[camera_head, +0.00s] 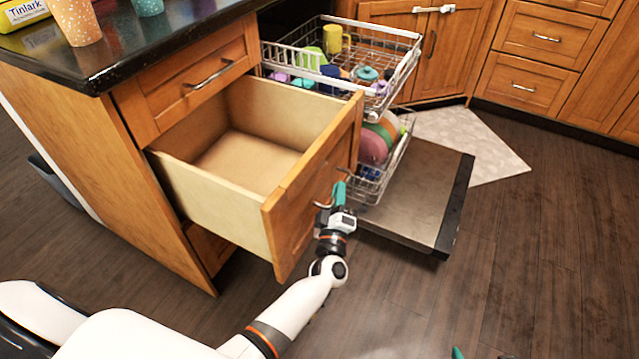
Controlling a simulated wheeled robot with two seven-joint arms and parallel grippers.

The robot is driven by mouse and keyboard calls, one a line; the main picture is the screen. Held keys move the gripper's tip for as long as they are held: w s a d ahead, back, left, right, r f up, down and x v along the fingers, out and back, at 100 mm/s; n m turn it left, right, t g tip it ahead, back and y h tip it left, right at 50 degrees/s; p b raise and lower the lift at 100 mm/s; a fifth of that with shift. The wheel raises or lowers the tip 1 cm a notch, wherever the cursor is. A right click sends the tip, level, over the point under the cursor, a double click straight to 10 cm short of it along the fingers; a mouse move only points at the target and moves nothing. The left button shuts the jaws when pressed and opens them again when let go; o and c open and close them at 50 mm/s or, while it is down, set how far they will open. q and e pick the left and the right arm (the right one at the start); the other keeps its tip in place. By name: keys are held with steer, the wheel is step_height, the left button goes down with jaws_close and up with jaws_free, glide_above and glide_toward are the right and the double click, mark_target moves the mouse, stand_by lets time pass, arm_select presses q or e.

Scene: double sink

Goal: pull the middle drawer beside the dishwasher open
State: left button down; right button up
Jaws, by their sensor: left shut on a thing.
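The middle drawer (292,205) stands pulled well out of the wooden cabinet, and its inside looks empty. Its front faces right. My left gripper (333,203) is at the outer side of this front, shut on the drawer's handle (321,205), of which only a small part shows. The dishwasher is open beside the cabinet, with its door (425,195) lowered. Of my right gripper only a teal tip (457,353) shows at the bottom edge; its jaws cannot be made out.
The dishwasher's upper rack (395,80) and lower rack (398,165) are out and hold dishes, close behind the drawer front. The top drawer (195,80) is shut under the black counter (130,50), which carries cups. The dark floor (540,250) at the right is clear.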

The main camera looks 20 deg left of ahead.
arm_select(q)
steer(key=shift+s+d+f, duration=0.1)
steer(key=shift+s+d, duration=0.05)
steer(key=shift+d, duration=1.6)
arm_select(e)
steer(key=shift+s+d+f, duration=0.1)
steer(key=shift+s+d, duration=0.2)
steer(key=shift+d, duration=0.05)
arm_select(q)
steer(key=c, duration=1.5)
jaws_free()
steer(key=shift+s, duration=0.1)
steer(key=p+v, duration=0.1)
steer(key=v, duration=1.1)
steer(key=shift+p, duration=0.35)
arm_select(e)
steer(key=s+d+f+g+h, duration=0.1)
steer(key=s+d+g, duration=0.1)
steer(key=s+g, duration=0.2)
steer(key=shift+s+f, duration=0.4)
steer(key=shift+s, duration=0.85)
arm_select(q)
steer(key=shift+d, duration=0.1)
